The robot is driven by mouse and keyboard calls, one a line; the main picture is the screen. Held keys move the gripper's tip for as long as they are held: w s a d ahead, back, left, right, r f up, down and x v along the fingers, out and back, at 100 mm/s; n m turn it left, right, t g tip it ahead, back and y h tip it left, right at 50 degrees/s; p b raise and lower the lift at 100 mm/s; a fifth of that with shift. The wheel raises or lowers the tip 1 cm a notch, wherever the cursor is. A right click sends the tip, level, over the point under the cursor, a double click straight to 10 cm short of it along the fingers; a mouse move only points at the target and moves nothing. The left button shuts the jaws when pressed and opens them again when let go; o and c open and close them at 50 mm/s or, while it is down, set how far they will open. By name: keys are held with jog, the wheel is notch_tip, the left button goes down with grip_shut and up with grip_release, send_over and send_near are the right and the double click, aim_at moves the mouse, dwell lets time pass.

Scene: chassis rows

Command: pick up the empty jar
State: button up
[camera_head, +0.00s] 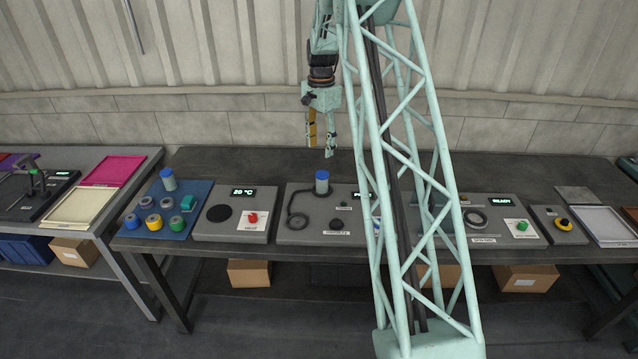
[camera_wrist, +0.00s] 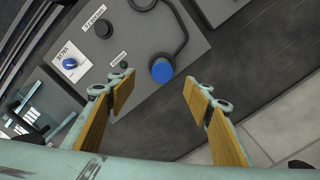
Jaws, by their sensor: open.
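Two blue-lidded jars show in the head view. One jar (camera_head: 322,183) stands upright on the grey middle device, beside a black cable loop. The other jar (camera_head: 169,181) stands on the blue mat (camera_head: 203,190) at the left. I cannot tell from the pictures which is empty. My gripper (camera_head: 321,150) is open, pointing down, above and behind the middle jar. In the wrist view, the blue lid (camera_wrist: 162,71) of that jar shows between and beyond the fingers of my open gripper (camera_wrist: 158,90). Nothing is between the fingers. The lid hides most of the jar body there.
A device with a 20 °C display (camera_head: 243,192) stands left of the middle device. More devices (camera_head: 489,221) and a white tray (camera_head: 604,224) stand at the right. The rear strip of the dark bench (camera_head: 250,160) is clear.

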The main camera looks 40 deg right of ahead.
aim_at(322, 174)
jog(key=shift+w+d+f, duration=0.2)
jog(key=shift+d+f, duration=0.4)
jog(key=shift+f, duration=0.25)
jog(key=shift+f, duration=4.35)
jog(key=shift+w+f, duration=0.15)
jog(key=shift+f, duration=1.15)
jog(key=shift+w+f, duration=0.1)
jog(key=shift+f, duration=1.15)
jog(key=c, duration=1)
